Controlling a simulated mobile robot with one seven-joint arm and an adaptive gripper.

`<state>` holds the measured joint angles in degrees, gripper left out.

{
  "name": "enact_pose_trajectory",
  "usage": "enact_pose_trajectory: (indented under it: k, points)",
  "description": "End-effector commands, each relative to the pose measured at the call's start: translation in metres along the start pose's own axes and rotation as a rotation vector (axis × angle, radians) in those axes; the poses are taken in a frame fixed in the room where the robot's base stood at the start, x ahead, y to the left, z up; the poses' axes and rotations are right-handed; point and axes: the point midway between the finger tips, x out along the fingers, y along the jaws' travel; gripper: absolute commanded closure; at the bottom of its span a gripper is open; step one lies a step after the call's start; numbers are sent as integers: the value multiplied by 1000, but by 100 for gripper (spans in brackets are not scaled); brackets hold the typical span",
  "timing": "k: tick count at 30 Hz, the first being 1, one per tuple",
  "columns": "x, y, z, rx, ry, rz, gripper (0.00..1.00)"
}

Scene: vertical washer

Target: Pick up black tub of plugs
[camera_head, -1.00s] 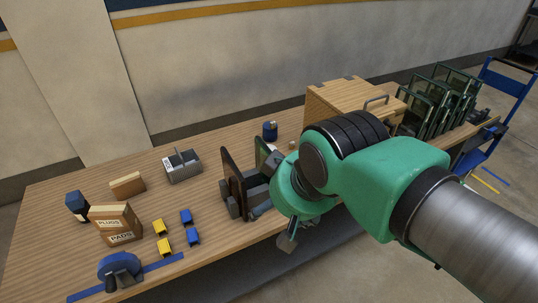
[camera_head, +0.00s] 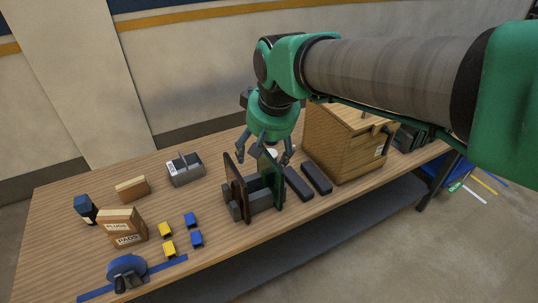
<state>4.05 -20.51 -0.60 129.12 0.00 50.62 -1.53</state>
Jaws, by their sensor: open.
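My gripper (camera_head: 263,158) points down over the middle of the table, its fingers spread and apart, with nothing seen held between them. It hangs above and just behind a dark upright rack-like holder (camera_head: 238,190). A dark tub with a blue top (camera_head: 86,209) stands upright at the left end of the table, well away from my gripper; its label is too small to read. A brown box marked PLUGS and PADS (camera_head: 126,227) stands in front of it. A pale round thing (camera_head: 271,152) shows partly beneath my gripper.
The wooden table (camera_head: 60,262) carries a grey caddy (camera_head: 186,171), a tan block (camera_head: 132,187), several blue and yellow pieces (camera_head: 190,219), and a blue tape dispenser (camera_head: 128,268). Two dark bars (camera_head: 316,178) lie beside a wooden cabinet (camera_head: 345,145) on the right.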

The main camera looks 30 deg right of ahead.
Motion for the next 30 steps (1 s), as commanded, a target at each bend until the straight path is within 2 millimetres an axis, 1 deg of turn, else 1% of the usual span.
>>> enact_pose_trajectory:
  k: [1,3,8,12,14,18,23,30]
  points:
    - [1,3,-14,3,-12,2,24]
    - [5,7,-29,7,-24,4,24]
    - [18,17,-64,16,-52,8,24]
    - [31,26,-93,24,-76,12,24]
    - [38,30,-105,27,-87,13,24]
    - [56,42,-132,37,-111,16,24]
    - [79,54,-160,46,-139,18,24]
    - [120,76,-197,60,-181,21,24]
